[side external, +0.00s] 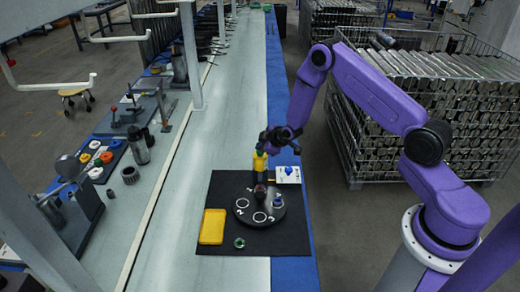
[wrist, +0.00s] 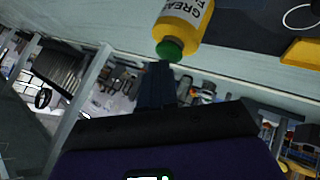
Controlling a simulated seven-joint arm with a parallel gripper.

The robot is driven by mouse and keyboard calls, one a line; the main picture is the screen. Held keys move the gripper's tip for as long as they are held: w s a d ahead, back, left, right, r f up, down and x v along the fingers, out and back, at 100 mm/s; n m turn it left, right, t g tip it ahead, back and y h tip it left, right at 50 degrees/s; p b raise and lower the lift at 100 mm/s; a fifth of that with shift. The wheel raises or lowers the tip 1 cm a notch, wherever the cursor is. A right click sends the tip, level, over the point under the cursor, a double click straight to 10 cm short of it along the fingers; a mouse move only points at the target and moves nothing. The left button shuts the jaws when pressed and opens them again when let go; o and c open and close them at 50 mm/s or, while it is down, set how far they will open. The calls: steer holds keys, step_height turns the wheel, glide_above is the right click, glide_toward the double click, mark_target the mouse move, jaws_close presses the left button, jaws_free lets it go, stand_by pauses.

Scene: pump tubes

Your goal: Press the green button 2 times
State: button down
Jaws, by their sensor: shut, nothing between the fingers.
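I cannot make out a clear green button. A small white box with a blue button-like top (side external: 288,171) stands at the right edge of the black mat, below and right of my gripper (side external: 270,143) in the side view. A small green ring-like piece (side external: 239,242) lies on the front of the mat. A yellow grease bottle (side external: 259,164) with a green cap stands just under my gripper; the wrist view shows it (wrist: 187,20) close beyond the fingers. My gripper (wrist: 157,68) is shut and empty, and its dark fingers point towards the bottle.
A dark round plate (side external: 244,213) with white numbered circles sits on the black mat (side external: 220,184) and bears small parts. A yellow tray (side external: 212,226) lies at its left. Wire bins of metal tubes (side external: 420,110) stand behind my arm.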

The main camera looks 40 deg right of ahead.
stand_by(0.3)
steer(key=shift+r, duration=0.45)
steer(key=shift+r, duration=3)
steer(key=shift+r, duration=0.1)
stand_by(0.4)
steer(key=shift+f, duration=3.1)
